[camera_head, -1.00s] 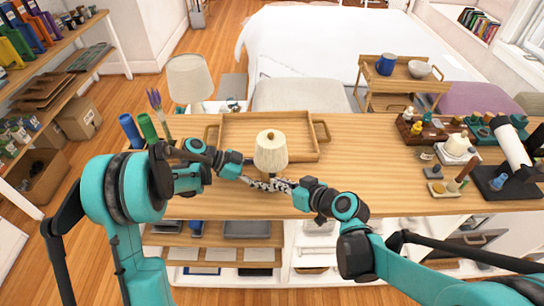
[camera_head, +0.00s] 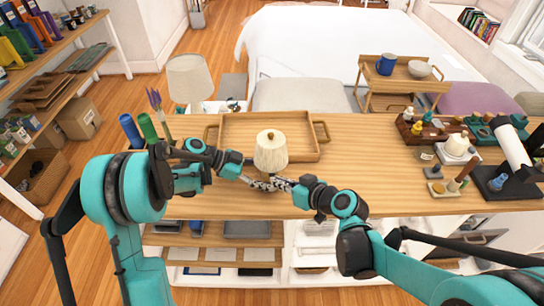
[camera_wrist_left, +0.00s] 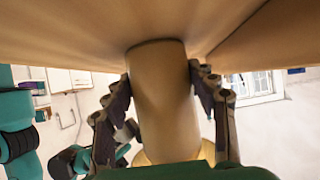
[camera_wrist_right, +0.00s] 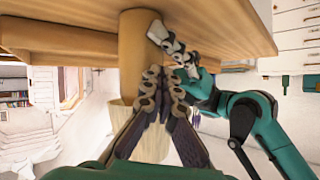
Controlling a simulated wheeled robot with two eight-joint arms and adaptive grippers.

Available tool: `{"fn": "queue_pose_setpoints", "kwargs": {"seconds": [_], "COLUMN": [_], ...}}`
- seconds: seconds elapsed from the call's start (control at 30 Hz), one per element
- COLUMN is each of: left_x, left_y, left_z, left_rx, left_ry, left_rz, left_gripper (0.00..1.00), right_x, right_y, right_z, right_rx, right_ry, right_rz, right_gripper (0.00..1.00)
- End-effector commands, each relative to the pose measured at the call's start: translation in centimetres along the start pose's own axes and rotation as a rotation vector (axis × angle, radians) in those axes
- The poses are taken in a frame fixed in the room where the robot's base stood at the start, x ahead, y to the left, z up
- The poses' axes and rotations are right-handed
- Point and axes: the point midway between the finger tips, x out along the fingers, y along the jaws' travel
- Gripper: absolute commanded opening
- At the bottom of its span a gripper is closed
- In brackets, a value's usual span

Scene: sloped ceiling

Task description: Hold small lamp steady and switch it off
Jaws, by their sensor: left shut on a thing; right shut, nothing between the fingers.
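The small lamp (camera_head: 270,150) has a cream pleated shade and stands upright near the front edge of the wooden table. My left gripper (camera_head: 267,186) is shut around its thick wooden stem, with a finger on each side of the stem (camera_wrist_left: 163,100) in the left wrist view. My right gripper (camera_head: 278,183) is shut and empty. In the right wrist view its closed fingertips (camera_wrist_right: 158,72) are right at the stem (camera_wrist_right: 134,55), beside the left fingers; I cannot tell if they touch it. The shade (camera_wrist_right: 150,135) shows there too. I cannot make out a switch.
A wooden tray (camera_head: 232,124) lies behind the lamp. A larger lamp (camera_head: 190,80) stands at the back left, near blue and green cylinders (camera_head: 147,128). Small bottles, a holder and a black stand (camera_head: 500,185) fill the right end.

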Motion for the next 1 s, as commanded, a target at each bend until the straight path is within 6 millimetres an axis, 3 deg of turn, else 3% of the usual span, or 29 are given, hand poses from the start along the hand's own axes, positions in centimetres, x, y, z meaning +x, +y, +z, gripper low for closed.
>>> {"fn": "queue_pose_setpoints", "kwargs": {"seconds": [1.0], "left_x": [0.0], "left_y": [0.1], "left_z": [0.0], "left_rx": [0.0], "left_ry": [-0.001], "left_rz": [0.002], "left_gripper": [0.41], "right_x": [-0.8], "right_y": [-0.6], "right_z": [0.6], "right_rx": [0.0], "right_ry": [0.001], "right_rz": [0.0], "right_gripper": [0.0]}}
